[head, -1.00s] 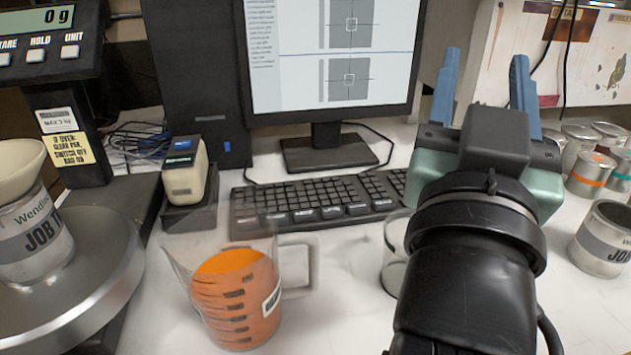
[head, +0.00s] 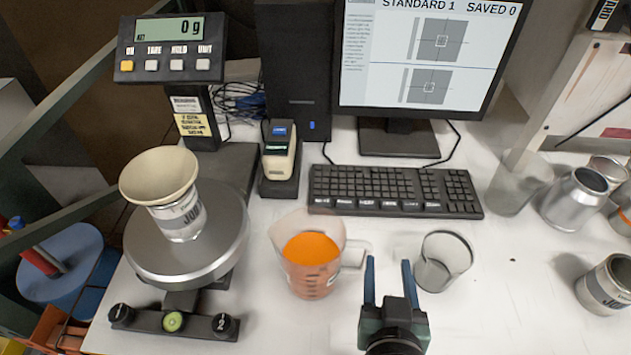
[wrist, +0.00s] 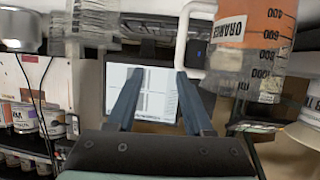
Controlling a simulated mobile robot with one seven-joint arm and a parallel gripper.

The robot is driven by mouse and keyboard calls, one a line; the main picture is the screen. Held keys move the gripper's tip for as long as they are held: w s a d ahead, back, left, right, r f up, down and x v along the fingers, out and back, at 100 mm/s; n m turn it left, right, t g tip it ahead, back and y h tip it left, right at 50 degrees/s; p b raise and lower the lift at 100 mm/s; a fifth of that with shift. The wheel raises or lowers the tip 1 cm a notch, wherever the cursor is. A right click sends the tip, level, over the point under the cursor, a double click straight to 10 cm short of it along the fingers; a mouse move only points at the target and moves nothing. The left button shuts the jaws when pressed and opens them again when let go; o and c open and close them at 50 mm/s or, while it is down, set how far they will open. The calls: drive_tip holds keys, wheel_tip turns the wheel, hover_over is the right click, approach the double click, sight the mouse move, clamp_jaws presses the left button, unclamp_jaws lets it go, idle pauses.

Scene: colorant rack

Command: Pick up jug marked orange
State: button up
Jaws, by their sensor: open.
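The jug marked orange (head: 312,270) is a clear measuring jug with orange liquid. It stands upright on the bench, with its handle pointing right. The wrist view shows the jug upside down at upper right (wrist: 262,45), with an ORANGE label, black graduations and a pale handle. My gripper (head: 388,264) has two blue fingers spread apart with nothing between them. In the wrist view the gap between my fingers (wrist: 160,74) faces the monitor, with the handle just beyond the right fingertip.
An empty clear beaker (head: 443,262) stands close to the right of my gripper. Behind are a keyboard (head: 395,190) and monitor (head: 425,60). A scale (head: 185,245) bearing a can and funnel is left. Metal cans (head: 573,198) and a clear vessel (head: 517,182) are right.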

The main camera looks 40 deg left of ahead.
drive_tip(key=g, duration=0.1)
approach(365, 266)
drive_tip(key=shift+n+y, duration=0.3)
drive_tip(key=p+x, duration=0.1)
drive_tip(key=x, duration=0.7)
drive_tip(key=shift+w+d+f+p, duration=0.1)
drive_tip(key=shift+w+f+p, duration=0.1)
drive_tip(key=shift+p, duration=0.15)
drive_tip(key=x, duration=0.1)
drive_tip(key=p+x, duration=0.1)
drive_tip(key=x, duration=0.2)
drive_tip(key=shift+w+r+p, duration=0.15)
drive_tip(key=shift+r+p, duration=0.1)
drive_tip(key=shift+p, duration=0.05)
drive_tip(key=shift+w+a+f, duration=0.3)
drive_tip(key=shift+w+a, duration=0.1)
clamp_jaws()
